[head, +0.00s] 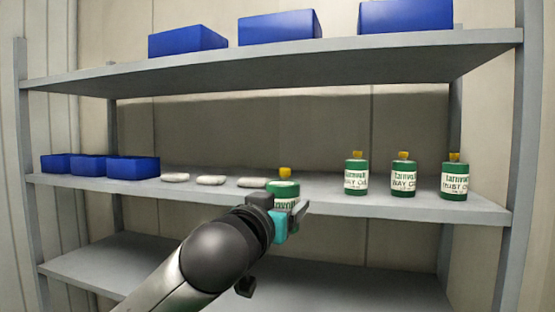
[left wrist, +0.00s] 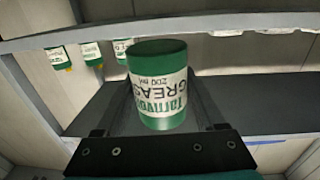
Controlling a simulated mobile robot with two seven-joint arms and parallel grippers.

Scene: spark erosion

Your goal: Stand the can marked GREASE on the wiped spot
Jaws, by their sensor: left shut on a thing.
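My left gripper (head: 290,217) is shut on a green can with a white label (head: 284,189), in front of the middle shelf (head: 400,206). In the left wrist view the held can (left wrist: 160,88) sits between the fingers, its label reading Tarnvol GREASE upside down. The gripper hides the can's lower part in the head view, so I cannot tell whether it touches the shelf. A yellow cap (head: 285,172) shows just above it; I cannot tell if it belongs to this can. I cannot make out a wiped spot. My right gripper is out of view.
Three green cans with yellow caps (head: 356,177) (head: 403,179) (head: 454,181) stand at the right. Three pale flat pads (head: 210,180) and blue bins (head: 133,168) lie left. The upper shelf (head: 300,55) is overhead. Bare shelf shows between the held can and the standing cans.

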